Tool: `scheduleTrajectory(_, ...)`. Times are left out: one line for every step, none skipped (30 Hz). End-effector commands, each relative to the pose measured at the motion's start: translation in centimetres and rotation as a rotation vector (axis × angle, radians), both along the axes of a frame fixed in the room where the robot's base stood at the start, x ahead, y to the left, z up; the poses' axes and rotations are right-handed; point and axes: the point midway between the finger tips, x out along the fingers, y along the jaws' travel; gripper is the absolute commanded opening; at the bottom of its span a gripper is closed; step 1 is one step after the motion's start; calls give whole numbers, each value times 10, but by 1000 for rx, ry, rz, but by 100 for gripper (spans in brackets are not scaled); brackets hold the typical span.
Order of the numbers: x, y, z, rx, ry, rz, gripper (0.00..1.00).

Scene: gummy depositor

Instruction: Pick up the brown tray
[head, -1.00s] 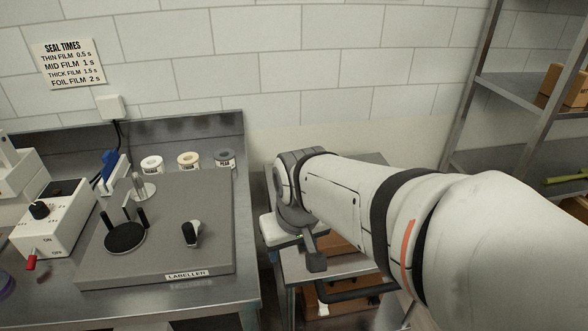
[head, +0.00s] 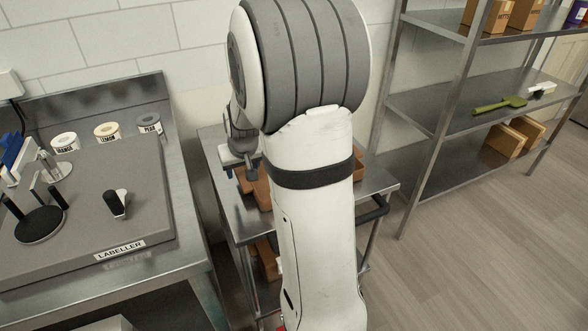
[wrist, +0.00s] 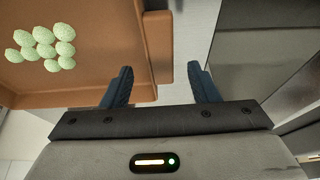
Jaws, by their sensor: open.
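The brown tray (wrist: 110,96) fills the upper left of the wrist view, with several pale green, sugary-looking gummies lying in it. Its right edge, with a raised brown part, lies just beyond and between my fingertips. My gripper (wrist: 161,72) is open and empty, with its dark blue fingers spread apart. I cannot tell the exact gap between fingers and tray edge. In the head view brown tray parts (head: 261,194) show on a steel cart, mostly hidden behind my arm. My gripper (head: 240,160) is partly hidden there too.
The steel cart (head: 232,212) has a dark push handle (head: 374,209) on its right and brown items on its lower shelf. A steel bench with a labeller (head: 90,200) stands close on the left. Shelving (head: 430,105) stands right, with open floor before it.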

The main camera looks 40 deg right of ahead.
Motion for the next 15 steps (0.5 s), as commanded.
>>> scheduleTrajectory(1,0,-8,1,4,0,55)
scheduleTrajectory(2,0,-13,1,5,0,55)
scheduleTrajectory(4,0,-20,1,5,0,55)
scheduleTrajectory(5,0,-24,1,5,0,55)
scheduleTrajectory(6,0,-29,1,4,0,55)
scheduleTrajectory(9,-1,-33,1,4,0,55)
scheduleTrajectory(10,-1,-36,2,4,0,55)
scheduleTrajectory(11,-1,-39,1,3,0,55)
scheduleTrajectory(12,-1,-41,1,2,0,55)
scheduleTrajectory(13,-1,-42,1,1,0,55)
scheduleTrajectory(14,-1,-43,1,1,0,55)
scheduleTrajectory(14,-1,-43,1,0,0,55)
scheduleTrajectory(14,-1,-43,1,0,0,55)
scheduleTrajectory(14,-2,-43,1,0,0,55)
scheduleTrajectory(14,-1,-43,1,0,0,55)
